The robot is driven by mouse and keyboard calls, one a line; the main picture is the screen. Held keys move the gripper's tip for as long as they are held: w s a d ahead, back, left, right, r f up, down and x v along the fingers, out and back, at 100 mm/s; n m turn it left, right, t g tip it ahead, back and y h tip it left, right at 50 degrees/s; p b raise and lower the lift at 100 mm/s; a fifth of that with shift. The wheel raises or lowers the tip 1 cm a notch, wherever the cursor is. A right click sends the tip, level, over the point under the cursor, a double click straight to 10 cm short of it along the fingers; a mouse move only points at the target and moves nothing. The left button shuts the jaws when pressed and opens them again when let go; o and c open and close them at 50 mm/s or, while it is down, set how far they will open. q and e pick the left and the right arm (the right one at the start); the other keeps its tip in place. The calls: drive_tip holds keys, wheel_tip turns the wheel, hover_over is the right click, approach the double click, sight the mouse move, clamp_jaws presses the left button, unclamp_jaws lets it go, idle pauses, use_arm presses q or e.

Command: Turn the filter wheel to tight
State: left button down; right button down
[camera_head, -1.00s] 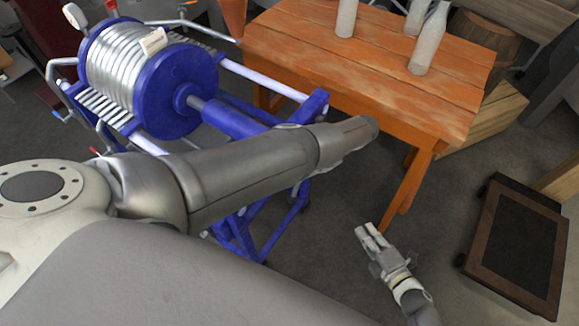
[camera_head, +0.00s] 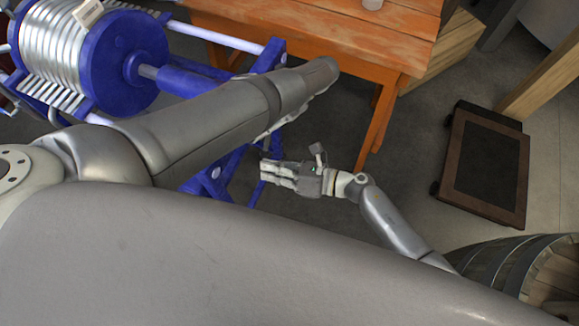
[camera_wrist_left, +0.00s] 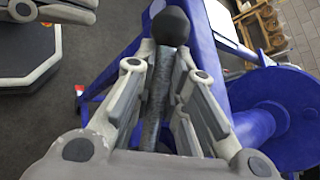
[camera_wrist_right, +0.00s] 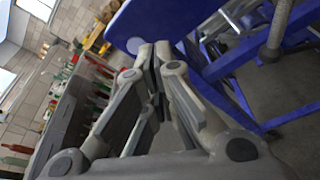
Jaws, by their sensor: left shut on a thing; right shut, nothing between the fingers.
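The filter is a blue frame with a stack of silver plates (camera_head: 45,50) and a blue round end plate (camera_head: 115,62) at the upper left of the head view. In the left wrist view my left gripper (camera_wrist_left: 165,72) is shut on a grey bar handle (camera_wrist_left: 156,100) with a black ball knob (camera_wrist_left: 171,26). The rest of the wheel is hidden there, and my arm covers this area in the head view. My right gripper (camera_head: 264,170) is shut and empty beside the blue frame. In the right wrist view its closed fingertips (camera_wrist_right: 155,52) point at a blue panel (camera_wrist_right: 165,20).
A dark wheeled platform (camera_head: 488,165) is on the floor at right. A barrel (camera_head: 520,270) is at lower right. Floor between table and platform is clear.

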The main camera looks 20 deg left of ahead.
use_arm(q)
drive_tip(key=shift+r, duration=0.1)
use_arm(e)
drive_tip(key=shift+w+a+r, duration=0.55)
drive_tip(key=shift+a+r, duration=0.15)
drive_tip(key=shift+a, duration=0.1)
drive_tip(key=shift+w+a+r, duration=0.5)
drive_tip(key=shift+a+r, duration=0.15)
drive_tip(key=shift+a, duration=0.1)
drive_tip(key=shift+w+a+r, duration=0.15)
drive_tip(key=shift+w+r, duration=0.1)
drive_tip(key=shift+r, duration=0.25)
drive_tip(key=shift+w+a+r, duration=0.1)
drive_tip(key=shift+w+r, duration=0.15)
drive_tip(key=shift+r, duration=0.2)
use_arm(q)
drive_tip(key=c, duration=1.6)
unclamp_jaws()
drive_tip(key=shift+s+d, duration=0.1)
drive_tip(key=shift+o, duration=0.7)
use_arm(e)
drive_tip(key=shift+s, duration=0.1)
drive_tip(key=shift+f, duration=0.1)
